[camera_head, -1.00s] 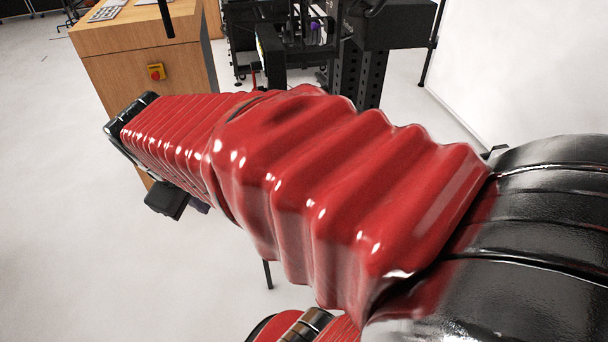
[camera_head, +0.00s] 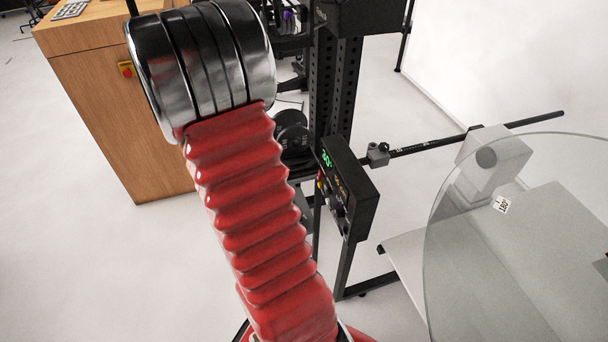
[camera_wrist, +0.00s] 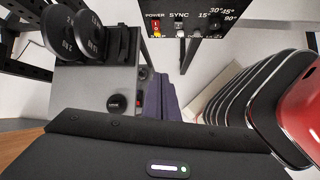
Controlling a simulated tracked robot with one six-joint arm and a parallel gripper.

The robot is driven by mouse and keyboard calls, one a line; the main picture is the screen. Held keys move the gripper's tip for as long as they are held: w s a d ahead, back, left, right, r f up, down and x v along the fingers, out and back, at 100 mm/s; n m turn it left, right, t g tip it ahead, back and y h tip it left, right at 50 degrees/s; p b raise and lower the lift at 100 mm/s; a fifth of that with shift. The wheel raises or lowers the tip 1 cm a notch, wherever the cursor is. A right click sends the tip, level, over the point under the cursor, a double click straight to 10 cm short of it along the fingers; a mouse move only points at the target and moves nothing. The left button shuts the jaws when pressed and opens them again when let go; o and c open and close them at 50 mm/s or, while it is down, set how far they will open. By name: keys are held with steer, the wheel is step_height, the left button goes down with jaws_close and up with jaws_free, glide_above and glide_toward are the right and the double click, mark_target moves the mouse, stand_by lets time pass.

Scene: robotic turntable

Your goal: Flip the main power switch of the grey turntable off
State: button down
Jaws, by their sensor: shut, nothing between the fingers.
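The grey turntable has a clear round plate (camera_head: 540,230) and a pale grey base (camera_head: 495,165) at the right of the head view. A black control box (camera_head: 349,188) with green digits stands left of it. In the wrist view, its panel is at the top, with a small orange-red power switch (camera_wrist: 156,28) under the word POWER. My gripper (camera_wrist: 160,92) shows as dark purple-grey fingers, shut and empty, pointing up the picture below the switch and apart from it. In the head view my red arm hides the gripper.
Round black weights (camera_wrist: 76,34) and a grey box (camera_wrist: 92,92) with a black knob lie left of my fingers. A black rod (camera_head: 430,147) runs from the control box over the turntable. A wooden cabinet (camera_head: 105,130) stands left; floor is clear before it.

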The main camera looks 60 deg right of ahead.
mark_target(319, 176)
steer(key=s+d+f+n+g, duration=0.1)
steer(key=s+d+f, duration=0.1)
steer(key=d+f, duration=0.2)
steer(key=shift+s+d+f+n, duration=0.15)
steer(key=shift+d+f+n, duration=0.15)
steer(key=shift+d, duration=0.55)
steer(key=s+d+r+x, duration=0.1)
steer(key=x, duration=1.2)
steer(key=shift+s+d+r, duration=0.2)
steer(key=shift+s+r, duration=0.1)
steer(key=shift+r, duration=0.05)
steer(key=shift+s+d+f+g, duration=0.1)
steer(key=shift+s+d+g, duration=0.05)
steer(key=shift+g, duration=0.15)
steer(key=shift+r, duration=0.2)
